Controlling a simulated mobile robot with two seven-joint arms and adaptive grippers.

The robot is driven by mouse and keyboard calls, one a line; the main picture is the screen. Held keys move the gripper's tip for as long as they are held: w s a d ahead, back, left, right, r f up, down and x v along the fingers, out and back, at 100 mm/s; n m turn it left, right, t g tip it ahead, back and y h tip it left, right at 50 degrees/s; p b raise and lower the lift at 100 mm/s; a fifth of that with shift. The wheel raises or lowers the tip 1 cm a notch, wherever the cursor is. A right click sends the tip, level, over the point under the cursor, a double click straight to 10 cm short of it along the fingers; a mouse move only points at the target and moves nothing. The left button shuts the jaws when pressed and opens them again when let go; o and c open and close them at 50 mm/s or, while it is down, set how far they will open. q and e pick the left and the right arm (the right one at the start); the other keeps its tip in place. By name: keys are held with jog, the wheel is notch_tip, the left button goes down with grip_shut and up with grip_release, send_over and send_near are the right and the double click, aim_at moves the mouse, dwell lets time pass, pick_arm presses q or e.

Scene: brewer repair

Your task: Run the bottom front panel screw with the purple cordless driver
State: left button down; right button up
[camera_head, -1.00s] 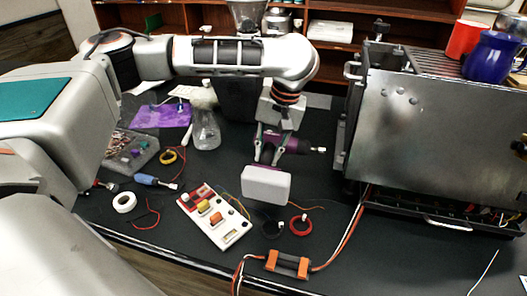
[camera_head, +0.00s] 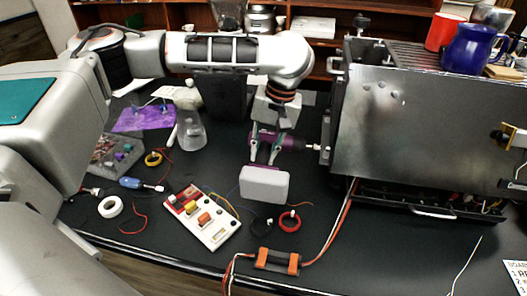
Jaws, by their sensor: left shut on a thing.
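My left gripper (camera_head: 266,148) is shut on the purple cordless driver (camera_head: 291,143), with its fingers around the driver's body. The driver is held upright above the bench, its pale battery base (camera_head: 264,184) down. Its bit (camera_head: 313,147) points right at the narrow left face of the metal brewer (camera_head: 405,125). The tip is very close to that face; I cannot tell whether it touches. The bottom front panel screw cannot be made out. My right gripper is not in view.
A white switch box (camera_head: 203,217), a red wire coil (camera_head: 290,221) and an orange-ended part (camera_head: 277,261) with wires lie in front. A clear bottle (camera_head: 191,132) stands behind left. A blue mug (camera_head: 468,49) and a red cup (camera_head: 441,32) stand on the brewer.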

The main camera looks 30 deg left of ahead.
pick_arm(q)
jog(key=shift+w+d+r, duration=0.1)
jog(key=shift+w+d, duration=0.05)
jog(key=shift+d, duration=0.4)
jog(key=shift+w+d+r, duration=0.1)
jog(key=shift+w+d, duration=0.05)
jog(key=shift+d, duration=0.4)
dwell(2.2)
jog(key=shift+s+a, duration=0.1)
jog(key=shift+a, duration=0.15)
dwell(4.4)
